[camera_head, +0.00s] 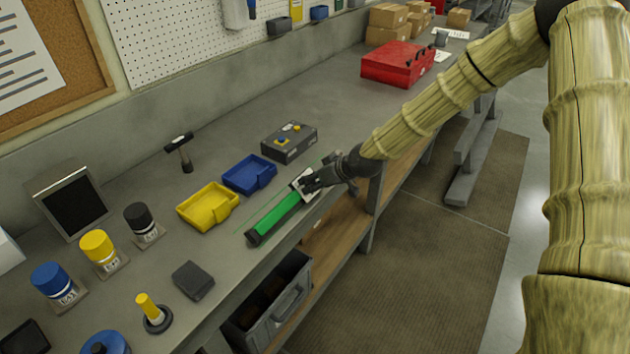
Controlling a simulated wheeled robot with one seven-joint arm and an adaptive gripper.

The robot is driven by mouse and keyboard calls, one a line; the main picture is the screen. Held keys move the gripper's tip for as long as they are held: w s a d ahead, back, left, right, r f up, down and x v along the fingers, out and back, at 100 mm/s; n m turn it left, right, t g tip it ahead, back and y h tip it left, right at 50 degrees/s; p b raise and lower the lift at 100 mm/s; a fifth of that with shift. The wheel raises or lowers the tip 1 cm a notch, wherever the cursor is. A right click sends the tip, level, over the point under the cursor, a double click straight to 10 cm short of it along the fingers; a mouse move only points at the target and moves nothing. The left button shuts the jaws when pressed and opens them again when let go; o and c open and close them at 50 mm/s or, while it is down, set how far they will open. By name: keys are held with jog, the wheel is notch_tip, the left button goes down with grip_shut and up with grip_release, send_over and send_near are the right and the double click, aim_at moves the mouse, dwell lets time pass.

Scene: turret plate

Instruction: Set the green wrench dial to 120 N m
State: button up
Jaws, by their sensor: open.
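The green wrench (279,215) lies on the grey workbench near its front edge, with a dark end at the lower left. A pale, whitish part (303,184) shows at its upper right end, next to my gripper. My gripper (308,183) is open and sits at that end of the wrench, reaching in from the right. I cannot tell whether the fingers touch the wrench. The dial's setting is too small to read, and the gripper hides part of that end.
A blue tray (249,175), a yellow tray (208,206) and a grey box (289,143) stand behind the wrench. A black block (193,281) and a yellow-handled tool (151,312) are at the lower left. A red toolbox (397,64) stands farther back. Bench between is clear.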

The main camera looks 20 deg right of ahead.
jog(key=c, duration=1)
jog(key=shift+c, duration=0.2)
